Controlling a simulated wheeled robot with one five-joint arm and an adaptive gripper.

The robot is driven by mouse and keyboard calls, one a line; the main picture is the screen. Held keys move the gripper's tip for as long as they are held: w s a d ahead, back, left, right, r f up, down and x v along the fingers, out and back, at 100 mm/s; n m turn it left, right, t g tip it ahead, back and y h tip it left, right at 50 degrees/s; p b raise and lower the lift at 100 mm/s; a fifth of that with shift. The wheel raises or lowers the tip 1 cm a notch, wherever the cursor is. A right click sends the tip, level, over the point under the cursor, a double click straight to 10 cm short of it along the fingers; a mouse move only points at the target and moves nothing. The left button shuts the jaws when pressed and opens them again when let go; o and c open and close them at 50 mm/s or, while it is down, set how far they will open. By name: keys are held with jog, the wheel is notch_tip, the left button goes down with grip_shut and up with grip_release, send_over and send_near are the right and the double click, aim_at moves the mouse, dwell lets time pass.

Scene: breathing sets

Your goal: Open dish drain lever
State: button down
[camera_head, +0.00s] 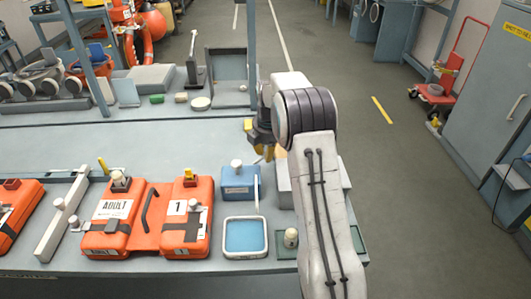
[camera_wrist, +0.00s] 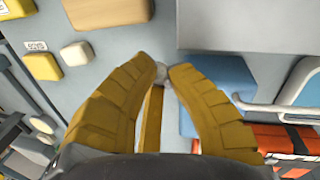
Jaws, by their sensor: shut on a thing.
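A square dish (camera_head: 245,237) with a white rim and blue inside lies on the near part of the bench. A thin white upright rod (camera_head: 256,193) stands at its back right. A blue box (camera_head: 240,182) with a pale knob on top is just behind the dish. My gripper (camera_head: 264,152) is behind the blue box, partly hidden by my arm. In the wrist view, its mustard fingers (camera_wrist: 164,68) are closed around a small pale knob (camera_wrist: 162,76). A yellow strip (camera_wrist: 151,118) shows between the fingers. Whether this knob belongs to the drain lever, I cannot tell.
Orange cases (camera_head: 146,216) stand left of the dish. A grey box (camera_head: 284,186) is right of the blue box, close to my arm. A small green tray (camera_head: 352,243) lies at the right. Open bench surface (camera_head: 175,150) lies left of my gripper.

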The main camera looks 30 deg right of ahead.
jog(key=shift+s+d+f, duration=0.2)
jog(key=shift+f, duration=0.4)
jog(key=c, duration=1.4)
grip_release()
jog(key=shift+d, duration=0.1)
jog(key=shift+o, duration=1.4)
jog(key=shift+w, duration=0.1)
jog(key=shift+r, duration=0.2)
jog(key=shift+r, duration=0.5)
notch_tip(320, 180, up, 11)
jog(key=s, duration=0.2)
jog(key=shift+a+f, duration=0.2)
jog(key=shift+a, duration=0.1)
jog(key=shift+s, duration=0.1)
